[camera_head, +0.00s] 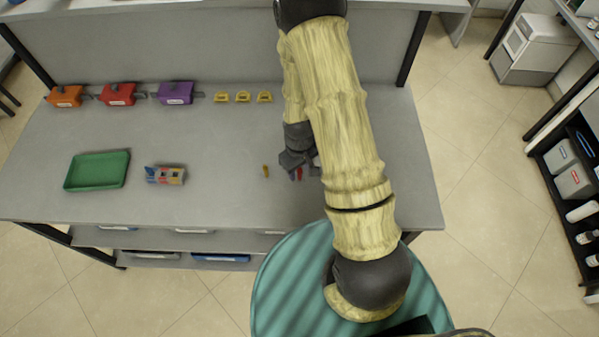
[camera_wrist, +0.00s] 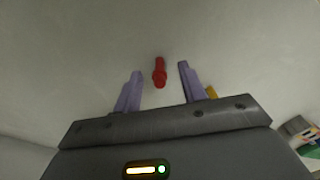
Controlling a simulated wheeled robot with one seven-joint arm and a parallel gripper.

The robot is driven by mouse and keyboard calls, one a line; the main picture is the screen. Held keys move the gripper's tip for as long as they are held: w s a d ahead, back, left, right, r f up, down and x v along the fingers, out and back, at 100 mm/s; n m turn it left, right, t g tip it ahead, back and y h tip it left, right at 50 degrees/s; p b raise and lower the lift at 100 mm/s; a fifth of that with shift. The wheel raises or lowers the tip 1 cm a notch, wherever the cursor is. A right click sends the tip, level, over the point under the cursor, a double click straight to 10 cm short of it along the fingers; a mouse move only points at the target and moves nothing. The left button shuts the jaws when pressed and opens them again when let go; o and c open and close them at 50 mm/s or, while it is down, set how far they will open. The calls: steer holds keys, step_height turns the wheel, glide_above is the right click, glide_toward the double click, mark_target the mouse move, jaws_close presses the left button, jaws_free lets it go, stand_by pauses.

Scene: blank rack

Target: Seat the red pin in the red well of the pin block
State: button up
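The red pin (camera_wrist: 159,72) is on the grey bench, between the two spread lavender fingers of my gripper (camera_wrist: 160,69) in the wrist view. Bare gaps show on both sides of it, so the gripper is open and not holding it. In the head view the red pin (camera_head: 299,173) shows as a small red spot just below my gripper (camera_head: 297,168), partly hidden by the arm. The pin block (camera_head: 165,175), with coloured faces, stands left on the bench. Its red well cannot be made out clearly. I cannot tell how upright the pin is.
A yellow pin (camera_head: 266,170) stands just left of my gripper. A green tray (camera_head: 97,171) lies left of the block. Orange (camera_head: 66,96), red (camera_head: 117,94) and purple (camera_head: 176,92) boxes and several yellow pieces (camera_head: 242,97) line the back. Bench between block and yellow pin is clear.

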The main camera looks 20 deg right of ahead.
jaws_close()
steer(key=shift+r, duration=0.1)
steer(key=shift+r+b, duration=1.15)
steer(key=shift+r, duration=3.8)
